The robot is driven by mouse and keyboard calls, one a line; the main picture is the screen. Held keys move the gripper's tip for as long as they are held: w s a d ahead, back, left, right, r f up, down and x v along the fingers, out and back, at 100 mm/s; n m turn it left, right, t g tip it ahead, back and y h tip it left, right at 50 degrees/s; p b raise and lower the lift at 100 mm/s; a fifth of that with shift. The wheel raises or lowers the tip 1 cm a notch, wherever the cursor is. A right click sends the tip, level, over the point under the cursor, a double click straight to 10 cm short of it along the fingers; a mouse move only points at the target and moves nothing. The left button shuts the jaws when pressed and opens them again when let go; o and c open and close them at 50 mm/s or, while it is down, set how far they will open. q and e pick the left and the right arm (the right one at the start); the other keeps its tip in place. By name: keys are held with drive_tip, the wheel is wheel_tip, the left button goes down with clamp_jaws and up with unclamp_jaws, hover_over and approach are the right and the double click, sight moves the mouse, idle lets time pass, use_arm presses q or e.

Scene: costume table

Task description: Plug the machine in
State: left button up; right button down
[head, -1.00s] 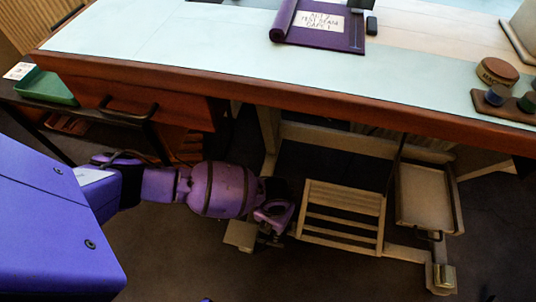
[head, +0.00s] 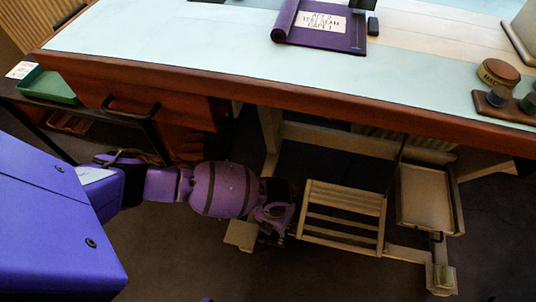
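My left arm comes in from the left, and its gripper (head: 275,216) is low under the table's front edge, beside the slatted treadle. The fingers are dark and small, so I cannot tell whether they are open or shut, or whether they hold anything. My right gripper is not in view. A pale beige body (head: 525,32), cut off at the top right corner, stands on the tabletop; I cannot tell if it is the machine. No plug, cord or socket can be made out.
The table (head: 200,62) has a wooden front edge above my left arm. A slatted treadle (head: 343,215) and a beige tray (head: 425,198) are below. A purple cloth roll (head: 318,25) and a round tin (head: 497,73) lie on top. A green tray (head: 48,87) is at left.

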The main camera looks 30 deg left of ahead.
use_arm(q)
drive_tip(key=shift+w+r, duration=0.1)
drive_tip(key=shift+r, duration=3.75)
